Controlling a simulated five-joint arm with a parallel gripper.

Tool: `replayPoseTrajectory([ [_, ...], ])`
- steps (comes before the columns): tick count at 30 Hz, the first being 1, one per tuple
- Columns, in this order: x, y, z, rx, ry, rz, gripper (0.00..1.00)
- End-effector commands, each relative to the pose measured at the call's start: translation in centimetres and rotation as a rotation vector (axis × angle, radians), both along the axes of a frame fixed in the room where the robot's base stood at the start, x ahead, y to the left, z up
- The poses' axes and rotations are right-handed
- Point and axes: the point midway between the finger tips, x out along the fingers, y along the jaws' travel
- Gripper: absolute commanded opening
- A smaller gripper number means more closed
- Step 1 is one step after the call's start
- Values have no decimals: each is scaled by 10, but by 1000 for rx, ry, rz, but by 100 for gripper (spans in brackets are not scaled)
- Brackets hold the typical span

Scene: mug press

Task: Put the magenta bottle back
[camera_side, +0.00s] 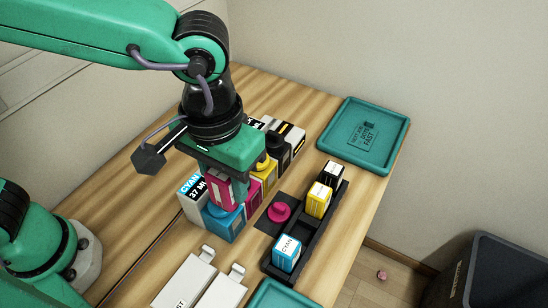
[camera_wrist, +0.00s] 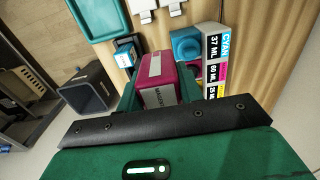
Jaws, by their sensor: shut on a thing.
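My gripper (camera_side: 224,190) is shut on the magenta bottle (camera_side: 219,186), a magenta block with a pale label. In the side view it is held above the row of ink bottles, just over the cyan bottle (camera_side: 229,224). In the wrist view the magenta bottle (camera_wrist: 158,86) sits between the green fingers, its label toward the camera. The cyan bottle (camera_wrist: 186,45) shows beyond it to the right. The yellow bottle (camera_side: 265,176) and black bottle (camera_side: 282,156) stand farther back in the row. My gripper partly hides the middle of the row.
A black rack (camera_side: 297,243) holds cyan, yellow and black cartridges, with a gap between cyan and yellow. A magenta round piece (camera_side: 279,212) sits on a dark square. A teal tray (camera_side: 384,158) lies at the back right. A dark bin (camera_side: 480,270) stands off the table.

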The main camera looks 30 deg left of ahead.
Motion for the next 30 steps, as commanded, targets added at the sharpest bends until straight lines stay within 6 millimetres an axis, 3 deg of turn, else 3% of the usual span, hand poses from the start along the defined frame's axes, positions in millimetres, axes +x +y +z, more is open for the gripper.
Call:
replayPoseTrajectory([
  [18,69,-73,-51,2,1,1,5],
  [30,88,-93,-70,-1,-1,0,5],
])
